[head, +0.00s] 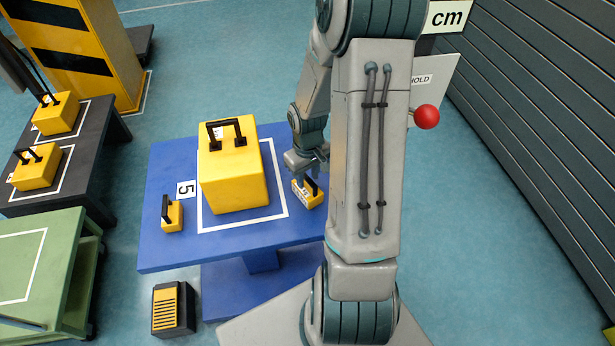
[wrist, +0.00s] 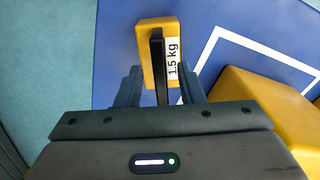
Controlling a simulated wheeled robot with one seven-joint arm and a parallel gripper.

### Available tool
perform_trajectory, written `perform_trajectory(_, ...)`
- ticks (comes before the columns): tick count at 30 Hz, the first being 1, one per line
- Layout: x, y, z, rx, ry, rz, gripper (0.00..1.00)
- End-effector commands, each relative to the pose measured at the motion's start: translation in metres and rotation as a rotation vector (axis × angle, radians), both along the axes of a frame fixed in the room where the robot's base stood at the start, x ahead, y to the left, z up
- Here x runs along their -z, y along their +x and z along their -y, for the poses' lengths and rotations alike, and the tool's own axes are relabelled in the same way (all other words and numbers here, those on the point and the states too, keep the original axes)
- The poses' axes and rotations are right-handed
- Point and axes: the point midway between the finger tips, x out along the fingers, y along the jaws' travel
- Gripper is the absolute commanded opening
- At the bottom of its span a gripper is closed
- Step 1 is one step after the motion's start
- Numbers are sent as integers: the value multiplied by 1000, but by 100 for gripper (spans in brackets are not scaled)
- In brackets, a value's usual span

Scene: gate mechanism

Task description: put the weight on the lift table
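A small yellow weight (head: 308,193) with a black handle stands at the right side of a blue table (head: 160,250). In the wrist view this weight (wrist: 146,32) carries a "1.5 kg" label. My gripper (head: 318,172) is just above it. In the wrist view my gripper (wrist: 160,88) is open, its fingers apart on either side of the handle with gaps. A large yellow weight (head: 235,180) stands inside a white outline on the blue table, and another small weight (head: 173,217) stands at its left. The frames do not mark which table is the lift table.
A dark table (head: 92,160) at left bears two yellow weights. A green table (head: 30,265) with a white outline stands below it. A black-and-yellow pedal-like box (head: 172,310) lies on the floor. A red ball knob (head: 426,117) is right of my arm.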

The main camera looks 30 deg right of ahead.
Motion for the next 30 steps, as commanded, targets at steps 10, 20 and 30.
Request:
perform_trajectory(10,-74,1,0,-1,-3,4,34)
perform_trajectory(20,-109,-1,-2,-1,-3,2,34)
perform_trajectory(30,-166,-30,-48,33,-64,70,34)
